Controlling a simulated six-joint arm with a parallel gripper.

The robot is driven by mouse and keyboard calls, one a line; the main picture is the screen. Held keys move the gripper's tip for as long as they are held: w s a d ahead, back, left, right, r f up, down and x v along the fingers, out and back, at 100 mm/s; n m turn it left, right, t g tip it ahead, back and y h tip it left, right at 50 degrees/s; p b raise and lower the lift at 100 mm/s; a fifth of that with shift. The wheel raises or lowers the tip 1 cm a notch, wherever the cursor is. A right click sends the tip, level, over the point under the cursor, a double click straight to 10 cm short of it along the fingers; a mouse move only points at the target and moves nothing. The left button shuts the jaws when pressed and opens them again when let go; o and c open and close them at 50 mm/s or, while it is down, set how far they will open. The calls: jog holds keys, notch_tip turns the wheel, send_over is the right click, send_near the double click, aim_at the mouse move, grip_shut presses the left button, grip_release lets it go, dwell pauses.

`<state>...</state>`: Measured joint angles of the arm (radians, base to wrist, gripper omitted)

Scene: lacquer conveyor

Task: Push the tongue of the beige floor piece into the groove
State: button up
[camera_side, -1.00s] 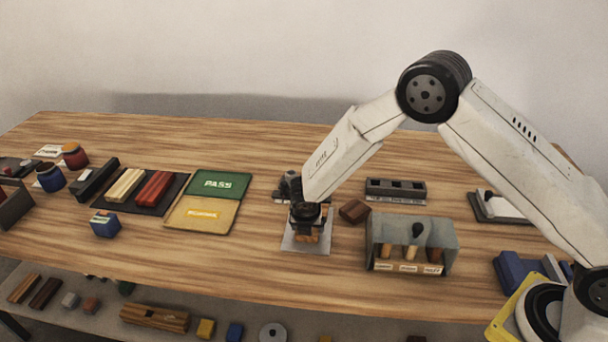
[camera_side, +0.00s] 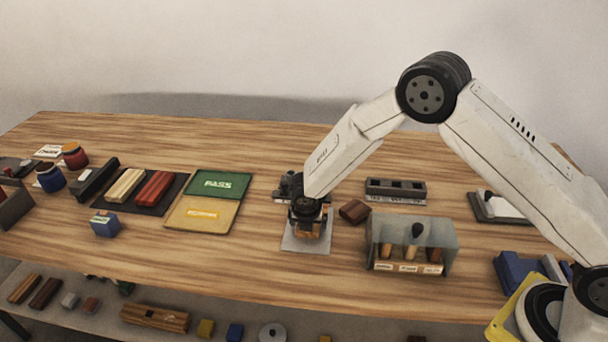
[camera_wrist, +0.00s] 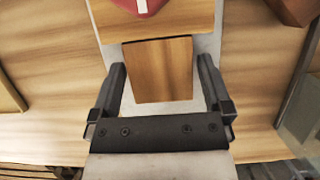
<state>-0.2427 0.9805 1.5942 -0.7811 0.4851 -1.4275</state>
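In the wrist view, a light wood-coloured floor piece (camera_wrist: 160,70) lies between the two fingers of my gripper (camera_wrist: 162,72). The tongue and groove are too small to make out. In the side view, my gripper (camera_side: 306,232) is low over a pale grey plate (camera_side: 303,246) and mostly hides the pieces.
A red object with a white mark (camera_wrist: 140,4) sits at the far piece. A dark brown block (camera_side: 354,211) lies right of my gripper. A grey bin (camera_side: 411,233) stands farther right. The green and tan trays (camera_side: 219,184) are left, with bare table between.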

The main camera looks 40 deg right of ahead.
aim_at(307, 239)
jog(key=shift+r, duration=0.1)
jog(key=v, duration=0.7)
jog(key=shift+r, duration=0.25)
jog(key=shift+s+a, duration=0.1)
dwell(0.5)
jog(key=s+d+r+m+y, duration=0.1)
jog(key=s+d+r+m, duration=0.2)
jog(key=s+m, duration=0.4)
jog(key=s+d+r+m+y, duration=0.1)
jog(key=s+d+r+m, duration=0.1)
jog(key=s+m, duration=0.5)
jog(key=s+d+r+m+y, duration=0.1)
jog(key=s+d+r+m, duration=0.2)
jog(key=s+m, duration=0.5)
jog(key=d+m, duration=0.1)
jog(key=m, duration=0.4)
jog(key=shift+r+g, duration=0.3)
jog(key=shift+w, duration=0.1)
